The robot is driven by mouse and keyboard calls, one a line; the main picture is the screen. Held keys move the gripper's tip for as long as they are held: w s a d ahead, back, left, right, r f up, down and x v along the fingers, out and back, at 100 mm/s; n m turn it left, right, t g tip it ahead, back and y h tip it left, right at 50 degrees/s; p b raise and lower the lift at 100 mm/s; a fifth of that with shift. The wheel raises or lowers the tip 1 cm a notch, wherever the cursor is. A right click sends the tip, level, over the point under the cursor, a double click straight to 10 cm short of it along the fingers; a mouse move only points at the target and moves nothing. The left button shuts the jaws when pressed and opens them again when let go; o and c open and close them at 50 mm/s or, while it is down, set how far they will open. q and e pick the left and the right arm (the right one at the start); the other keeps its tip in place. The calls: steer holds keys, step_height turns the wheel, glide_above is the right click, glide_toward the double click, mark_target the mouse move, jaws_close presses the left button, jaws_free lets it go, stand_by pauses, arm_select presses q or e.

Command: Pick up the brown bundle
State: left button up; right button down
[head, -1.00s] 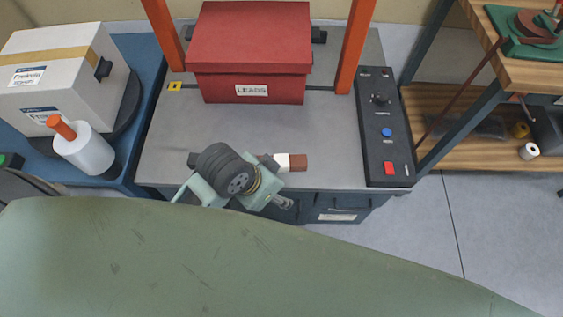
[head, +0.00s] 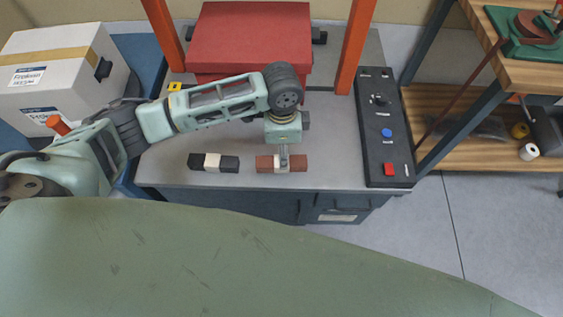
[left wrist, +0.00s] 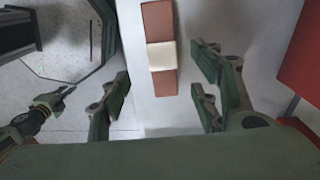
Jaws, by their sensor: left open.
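The brown bundle (head: 264,163) is a brown bar with a white band around its middle, lying on the grey bench top near its front edge. My left gripper (head: 284,164) is above the bundle's middle in the head view. In the left wrist view the bundle (left wrist: 159,20) lies lengthwise between my left gripper's spread fingers (left wrist: 162,98), with clear space on both sides. The left gripper is open and does not touch the bundle there.
A black bundle with a white band (head: 230,162) lies just left of the brown one. A red box (head: 250,50) stands behind, between orange posts (head: 357,45). A black control panel (head: 388,150) is at right. The bench front edge is close.

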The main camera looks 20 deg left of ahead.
mark_target(297, 163)
arm_select(q)
steer(key=shift+w+a+f, duration=0.1)
steer(key=shift+w+a, duration=0.05)
steer(key=shift+a, duration=0.15)
steer(key=shift+f, duration=0.4)
step_height(297, 163, down, 7)
steer(key=shift+d+r, duration=0.1)
steer(key=shift+r, duration=0.05)
steer(key=c, duration=1.4)
